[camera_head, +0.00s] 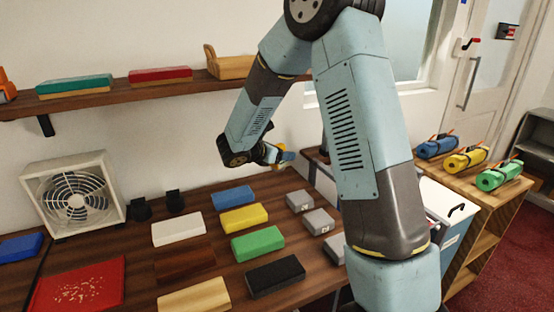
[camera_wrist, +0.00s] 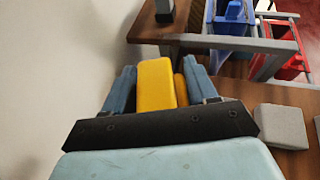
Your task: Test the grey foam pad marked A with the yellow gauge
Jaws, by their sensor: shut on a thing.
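My gripper (camera_head: 284,156) is raised above the back of the counter, near the wall. In the wrist view its two blue fingers stand on either side of the yellow gauge (camera_wrist: 155,84), shut on it. Only a small bit of yellow shows at the gripper in the head view. Several grey foam pads lie on the counter to the right of the coloured blocks: a far one (camera_head: 299,200), a middle one (camera_head: 318,220) and a near one (camera_head: 335,247) partly hidden by my arm. Small marks on them are too small to read. One grey pad (camera_wrist: 281,126) shows at right in the wrist view, apart from the gauge.
Blue (camera_head: 233,197), yellow (camera_head: 243,218), green (camera_head: 257,243) and black (camera_head: 275,274) blocks lie left of the pads. A fan (camera_head: 75,195) stands at the back left. A shelf (camera_head: 130,92) hangs above. Rolled mats (camera_head: 465,160) lie on a wooden unit at right.

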